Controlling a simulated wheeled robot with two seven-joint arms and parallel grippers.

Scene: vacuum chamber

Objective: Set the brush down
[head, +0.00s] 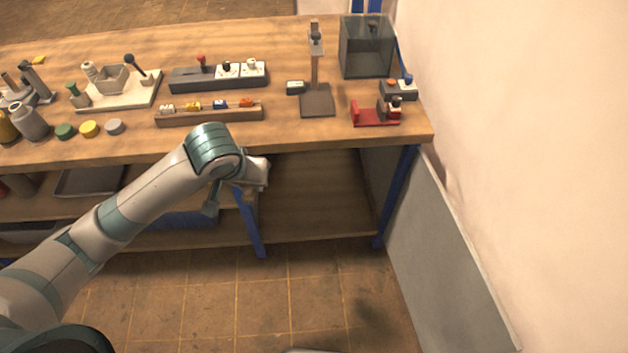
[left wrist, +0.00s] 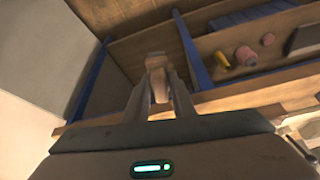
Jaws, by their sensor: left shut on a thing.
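My left gripper (left wrist: 158,82) is shut on a pale beige piece (left wrist: 153,60), seen between its two fingers in the left wrist view. This is likely the brush, but its bristles cannot be made out. In the head view my left arm reaches in from the left, and its pale hand (head: 257,174) is at the front edge of the wooden workbench (head: 285,140). The fingers and the held piece are mostly hidden there by my wrist. My right gripper is not in view.
The bench carries a long wooden rack (head: 210,117), a grey block with knobs (head: 218,77), a stand with a post (head: 317,100), a red cradle (head: 375,115) and a glass box (head: 367,47). Bare wood lies between the rack and the front edge. A blue leg (head: 250,222) stands below.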

